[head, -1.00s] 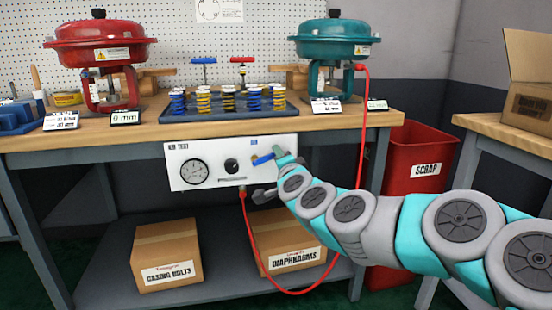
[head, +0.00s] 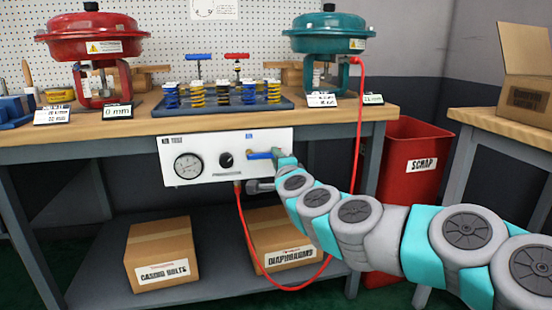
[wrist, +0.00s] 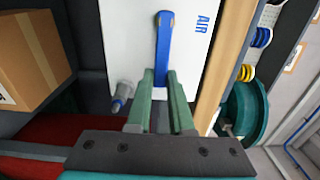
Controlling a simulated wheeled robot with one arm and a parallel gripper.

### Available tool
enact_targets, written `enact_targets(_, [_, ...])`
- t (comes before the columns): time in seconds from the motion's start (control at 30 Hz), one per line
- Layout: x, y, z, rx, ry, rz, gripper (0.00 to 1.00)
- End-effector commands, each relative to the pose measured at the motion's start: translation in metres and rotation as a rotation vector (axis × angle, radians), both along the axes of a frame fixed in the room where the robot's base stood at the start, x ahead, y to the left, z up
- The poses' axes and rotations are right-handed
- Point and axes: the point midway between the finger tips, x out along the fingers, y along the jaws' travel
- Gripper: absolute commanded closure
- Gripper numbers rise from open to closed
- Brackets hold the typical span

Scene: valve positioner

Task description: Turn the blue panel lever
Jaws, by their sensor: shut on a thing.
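The blue panel lever (head: 260,155) sits on the right part of a white panel (head: 205,172) under the bench's front edge. It lies roughly level in the head view. In the wrist view the blue lever (wrist: 163,45) runs up and down, with the panel's "AIR" label to its right. My gripper (wrist: 162,76) is shut on the lever's near end, one green finger on each side. In the head view my gripper (head: 283,160) is at the lever's right end, partly hidden by my own arm.
The panel carries a gauge (head: 188,166) and a black knob (head: 226,159). A red hose (head: 243,230) hangs below it and loops up to the teal actuator (head: 328,35). Two boxes stand on the lower shelf. A red scrap bin (head: 408,160) stands right.

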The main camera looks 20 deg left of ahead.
Motion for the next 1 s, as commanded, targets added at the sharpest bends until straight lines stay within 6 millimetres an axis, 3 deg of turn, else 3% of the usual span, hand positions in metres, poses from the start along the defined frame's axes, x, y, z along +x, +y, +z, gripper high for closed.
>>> enact_targets(0.17, [0.000, 0.000, -0.002, 0.000, 0.005, 0.000, 1.00])
enact_targets(0.2, [0.000, 0.000, -0.002, 0.000, 0.005, 0.000, 0.77])
enact_targets(0.43, [0.000, 0.000, -0.001, 0.001, 0.003, 0.000, 0.51])
enact_targets(0.77, [-0.002, -0.001, -0.001, 0.000, 0.002, 0.000, 0.50])
enact_targets(1.0, [-0.020, -0.013, 0.000, 0.001, 0.002, 0.001, 0.50])
